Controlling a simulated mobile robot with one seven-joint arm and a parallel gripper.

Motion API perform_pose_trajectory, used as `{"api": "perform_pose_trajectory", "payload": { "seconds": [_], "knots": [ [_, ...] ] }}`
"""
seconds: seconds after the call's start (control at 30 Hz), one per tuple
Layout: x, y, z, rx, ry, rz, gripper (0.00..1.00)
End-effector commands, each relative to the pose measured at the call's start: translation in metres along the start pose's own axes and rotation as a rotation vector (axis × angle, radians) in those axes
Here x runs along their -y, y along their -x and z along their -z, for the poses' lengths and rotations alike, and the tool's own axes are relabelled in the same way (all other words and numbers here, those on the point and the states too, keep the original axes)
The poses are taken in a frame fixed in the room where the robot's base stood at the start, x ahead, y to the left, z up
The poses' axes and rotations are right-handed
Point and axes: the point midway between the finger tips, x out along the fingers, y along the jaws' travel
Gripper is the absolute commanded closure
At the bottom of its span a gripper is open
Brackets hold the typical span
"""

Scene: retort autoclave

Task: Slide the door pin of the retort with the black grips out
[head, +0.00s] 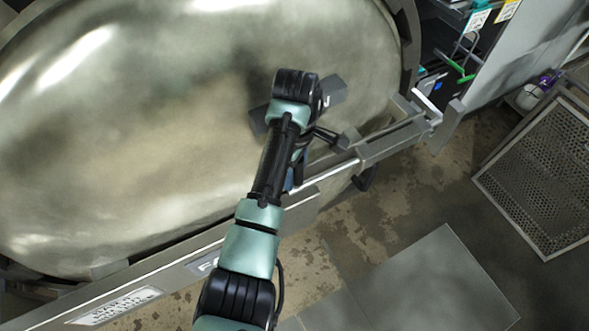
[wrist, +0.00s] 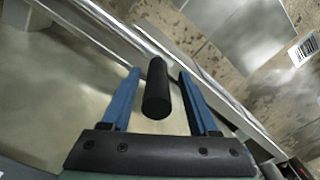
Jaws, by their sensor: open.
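The retort door (head: 150,120) is a large, shiny metal dome filling the left of the head view. A grey metal bar (head: 235,235) runs diagonally along its lower edge. In the wrist view, a black cylindrical grip (wrist: 157,90) points toward the camera between the blue fingers of my gripper (wrist: 158,72). My gripper is open, with a gap on each side of the grip. In the head view, my arm hides most of the gripper, and only a little blue (head: 289,180) shows. The pin's shaft cannot be made out clearly.
A grey latch-like bracket (head: 440,125) sits at the bar's right end. A perforated metal crate (head: 540,175) stands on the stained floor at the right. A dark shelf or cart (head: 450,45) is at the top right. Floor right of the bar is mostly clear.

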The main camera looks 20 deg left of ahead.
Motion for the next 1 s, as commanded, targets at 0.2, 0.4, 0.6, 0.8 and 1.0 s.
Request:
{"api": "perform_pose_trajectory", "payload": {
  "seconds": [0.2, 0.4, 0.6, 0.8, 1.0],
  "knots": [
    [-0.002, 0.037, 0.001, -0.003, 0.000, -0.008, 0.39],
    [0.001, 0.081, 0.001, -0.001, 0.002, 0.000, 0.39],
    [0.001, 0.107, 0.001, -0.001, 0.003, 0.000, 0.39],
    [0.001, 0.122, 0.002, 0.000, 0.003, 0.000, 0.39],
    [0.001, 0.125, 0.001, -0.001, 0.003, 0.000, 0.39]
  ]
}}
